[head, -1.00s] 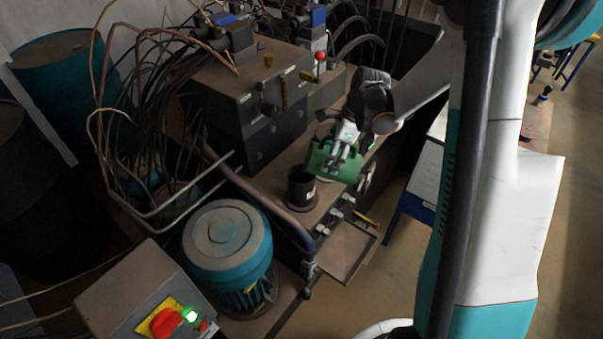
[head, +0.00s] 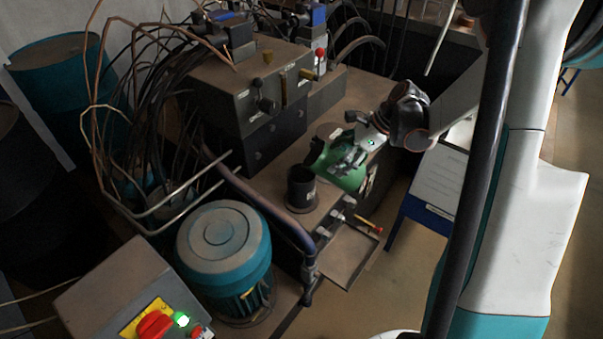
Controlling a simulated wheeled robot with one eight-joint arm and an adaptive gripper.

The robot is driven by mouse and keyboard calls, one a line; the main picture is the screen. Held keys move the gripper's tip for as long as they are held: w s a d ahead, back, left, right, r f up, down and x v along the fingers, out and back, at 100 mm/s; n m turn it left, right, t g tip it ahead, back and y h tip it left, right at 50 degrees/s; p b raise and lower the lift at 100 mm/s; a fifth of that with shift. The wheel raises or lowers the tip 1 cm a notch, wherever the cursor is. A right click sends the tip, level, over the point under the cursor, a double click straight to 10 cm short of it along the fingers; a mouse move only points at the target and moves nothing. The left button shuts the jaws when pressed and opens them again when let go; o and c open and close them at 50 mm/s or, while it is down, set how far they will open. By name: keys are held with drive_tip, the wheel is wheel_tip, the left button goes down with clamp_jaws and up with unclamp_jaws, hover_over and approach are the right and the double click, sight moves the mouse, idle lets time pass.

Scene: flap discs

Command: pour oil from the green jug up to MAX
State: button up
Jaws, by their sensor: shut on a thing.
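The green jug (head: 345,175) is tilted, its open mouth toward the left, above and just right of a dark round filler neck (head: 301,189) on top of the machine's tank. My gripper (head: 352,158) is shut on the jug from above and behind. The jug's spout end is close to the filler neck's rim; I cannot tell whether they touch. No stream of oil can be made out. The inside of the filler neck is dark, and no MAX mark or oil level can be read.
A teal motor (head: 226,258) stands in front of the filler, with a bent dark pipe (head: 262,205) beside it. A control box (head: 140,300) with a red switch is at the lower left. A valve block (head: 250,95) with hoses stands behind. A metal tray (head: 345,252) juts out in front.

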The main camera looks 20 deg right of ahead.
sight(350, 179)
drive_tip(key=shift+f, duration=0.1)
idle(0.3)
drive_tip(key=shift+d+f+y+b, duration=0.2)
drive_tip(key=shift+f+y+b, duration=0.35)
drive_tip(key=shift+b, duration=0.7)
